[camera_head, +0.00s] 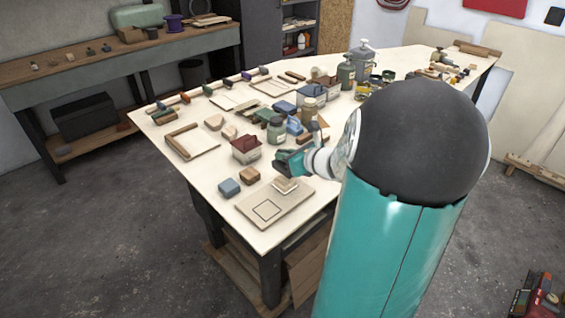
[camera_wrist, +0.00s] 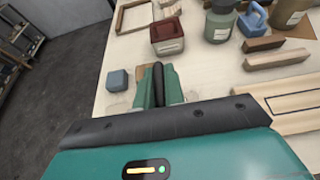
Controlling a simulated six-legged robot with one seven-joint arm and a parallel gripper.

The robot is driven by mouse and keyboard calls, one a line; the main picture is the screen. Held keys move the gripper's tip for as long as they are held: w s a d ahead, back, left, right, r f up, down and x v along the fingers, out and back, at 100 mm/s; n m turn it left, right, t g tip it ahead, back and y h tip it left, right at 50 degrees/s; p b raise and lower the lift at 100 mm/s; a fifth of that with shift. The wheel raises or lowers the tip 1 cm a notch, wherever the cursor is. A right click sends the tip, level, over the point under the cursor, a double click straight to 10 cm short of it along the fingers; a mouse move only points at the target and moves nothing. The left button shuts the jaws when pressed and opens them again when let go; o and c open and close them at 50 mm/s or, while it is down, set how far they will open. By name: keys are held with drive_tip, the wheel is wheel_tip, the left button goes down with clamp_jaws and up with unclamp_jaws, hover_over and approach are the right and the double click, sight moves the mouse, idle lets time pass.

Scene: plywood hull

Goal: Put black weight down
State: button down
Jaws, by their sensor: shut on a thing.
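My gripper (camera_head: 283,163) is over the near end of the plywood table, just above a pale board with a square outline (camera_head: 268,210). In the wrist view its two green fingers (camera_wrist: 158,82) are closed on a narrow black thing (camera_wrist: 158,84), which looks like the black weight. Its lower part is hidden, so I cannot tell whether it touches anything below. A small pale block (camera_head: 285,184) sits on the upper right part of the board, under my gripper.
A blue-grey block (camera_head: 229,187) and a brown block (camera_head: 250,175) lie beside the board. A red-and-white tub (camera_head: 246,149) and a green jar (camera_head: 276,130) stand behind. Several other items crowd the table's middle. The near left corner is bare.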

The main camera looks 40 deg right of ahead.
drive_tip(key=shift+w+d+f, duration=0.15)
drive_tip(key=shift+w+f, duration=0.1)
drive_tip(key=shift+f, duration=1.5)
drive_tip(key=shift+f, duration=0.1)
drive_tip(key=c, duration=1.5)
unclamp_jaws()
drive_tip(key=shift+f, duration=0.1)
drive_tip(key=shift+r, duration=0.2)
drive_tip(key=shift+s+r, duration=0.15)
drive_tip(key=shift+s, duration=0.2)
drive_tip(key=v, duration=1.1)
drive_tip(key=shift+s, duration=0.15)
